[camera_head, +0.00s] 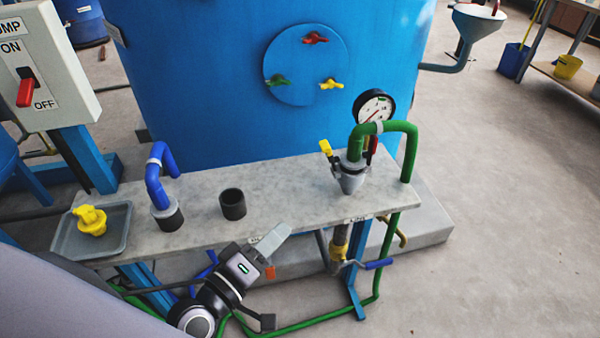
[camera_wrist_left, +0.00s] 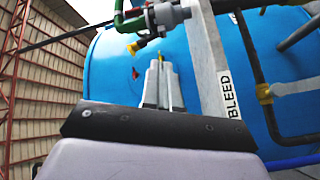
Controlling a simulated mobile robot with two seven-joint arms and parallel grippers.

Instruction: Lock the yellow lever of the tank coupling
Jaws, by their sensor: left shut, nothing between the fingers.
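The yellow lever (camera_head: 326,148) stands up at the left side of the grey tank coupling (camera_head: 350,178), tilted outward from it. The green hose (camera_head: 408,150) runs into the coupling's top. In the left wrist view the coupling (camera_wrist_left: 168,15) is at the top, with the yellow lever (camera_wrist_left: 138,46) below and left of it. My left gripper (camera_head: 284,230) is shut and empty, in front of the bench's front edge, lower and to the left of the coupling, apart from the lever. Its fingers also show in the wrist view (camera_wrist_left: 163,68). My right gripper is not in view.
The grey bench (camera_head: 285,190) carries a black open socket (camera_head: 232,203), a blue hose end (camera_head: 160,185) and a tray (camera_head: 118,240) with a yellow cap (camera_head: 91,220). A gauge (camera_head: 374,108) stands behind the coupling. A blue-handled valve (camera_head: 375,264) hangs below. The blue tank (camera_head: 200,90) is behind.

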